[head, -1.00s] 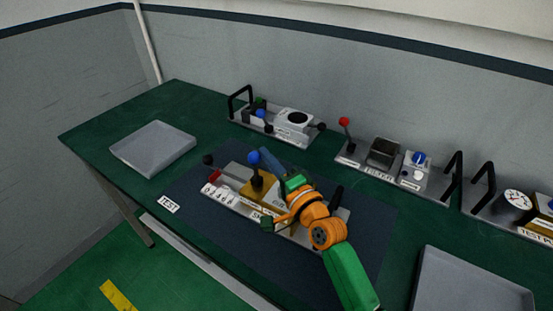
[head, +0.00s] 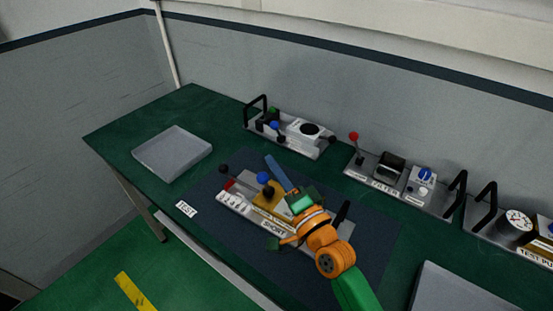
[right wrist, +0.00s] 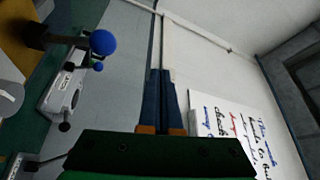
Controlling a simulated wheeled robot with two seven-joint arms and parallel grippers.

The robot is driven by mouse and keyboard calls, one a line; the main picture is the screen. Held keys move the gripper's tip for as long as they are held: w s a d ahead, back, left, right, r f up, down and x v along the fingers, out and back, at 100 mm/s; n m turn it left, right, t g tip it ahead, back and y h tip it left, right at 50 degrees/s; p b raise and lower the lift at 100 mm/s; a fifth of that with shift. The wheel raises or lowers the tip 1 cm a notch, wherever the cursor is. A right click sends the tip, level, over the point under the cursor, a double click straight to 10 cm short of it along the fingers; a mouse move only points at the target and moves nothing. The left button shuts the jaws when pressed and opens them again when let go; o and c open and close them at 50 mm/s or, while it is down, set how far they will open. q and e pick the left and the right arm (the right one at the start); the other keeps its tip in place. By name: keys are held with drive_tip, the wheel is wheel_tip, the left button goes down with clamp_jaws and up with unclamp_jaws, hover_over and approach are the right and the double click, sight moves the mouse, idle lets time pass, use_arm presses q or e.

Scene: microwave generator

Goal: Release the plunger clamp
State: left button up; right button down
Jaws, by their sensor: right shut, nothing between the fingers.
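The lever with a blue ball knob (head: 263,178) stands on a yellow block of the near module (head: 236,204), at the middle of the table; it looks like the clamp's handle. In the right wrist view the blue knob (right wrist: 103,42) sits on a dark arm, left of my fingers. My right gripper (head: 271,162) is shut and empty. Its blue fingers pass just right of the knob in the head view; in the right wrist view the fingers (right wrist: 160,75) lie together, with a gap to the knob. My forearm and gripper hide the module's right part. My left gripper is out of view.
Behind stand a module with a white box (head: 305,131), a filter module (head: 390,165) and a gauge module (head: 516,225). Grey trays lie at left (head: 173,152) and lower right (head: 462,296). A black knob (head: 224,169) rises at the near module's left end.

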use_arm(q)
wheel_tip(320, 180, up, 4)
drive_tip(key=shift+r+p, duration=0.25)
drive_tip(key=shift+p, duration=1)
use_arm(e)
drive_tip(key=s+r, duration=0.6)
drive_tip(key=s, duration=0.5)
drive_tip(key=shift+s+r, duration=0.15)
drive_tip(key=shift+r, duration=0.15)
